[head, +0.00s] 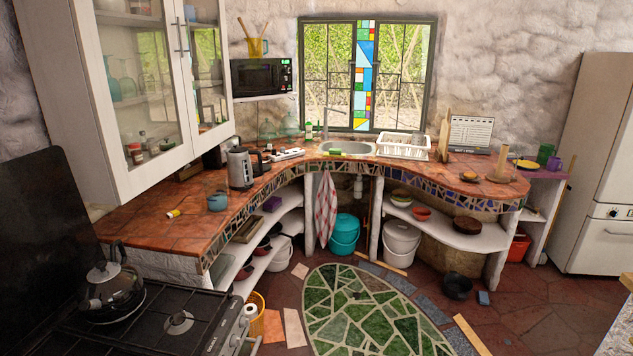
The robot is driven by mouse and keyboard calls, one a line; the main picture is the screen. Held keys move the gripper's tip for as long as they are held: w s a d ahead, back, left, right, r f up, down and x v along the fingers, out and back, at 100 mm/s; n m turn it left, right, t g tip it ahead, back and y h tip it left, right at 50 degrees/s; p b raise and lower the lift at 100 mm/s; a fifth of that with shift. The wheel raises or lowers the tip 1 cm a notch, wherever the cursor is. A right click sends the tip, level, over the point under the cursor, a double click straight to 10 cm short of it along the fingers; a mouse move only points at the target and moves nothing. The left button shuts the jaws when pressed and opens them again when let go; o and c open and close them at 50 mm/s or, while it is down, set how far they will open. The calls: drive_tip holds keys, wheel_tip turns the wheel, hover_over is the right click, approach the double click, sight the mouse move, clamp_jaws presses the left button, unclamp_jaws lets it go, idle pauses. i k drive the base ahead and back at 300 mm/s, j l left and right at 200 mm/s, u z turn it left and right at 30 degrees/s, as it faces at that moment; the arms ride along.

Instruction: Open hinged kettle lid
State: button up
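A grey metal electric kettle (240,170) stands upright on the left part of the tiled counter, with a dark handle on its right side. Its lid looks closed, though it is small at this distance. A second kettle, a shiny dark stovetop one (112,293), sits on the hob at the lower left with its handle arched over the top. Its lid (103,271) looks closed. My gripper is not in this view.
The black hob (170,325) fills the lower left. A teal pot (217,202) and a small yellow item (173,214) are on the counter left of the electric kettle. Wall cabinets (130,80) hang above.

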sight(235, 149)
drive_tip(key=i, duration=1.05)
drive_tip(key=i+l+u, duration=0.15)
drive_tip(key=i, duration=0.9)
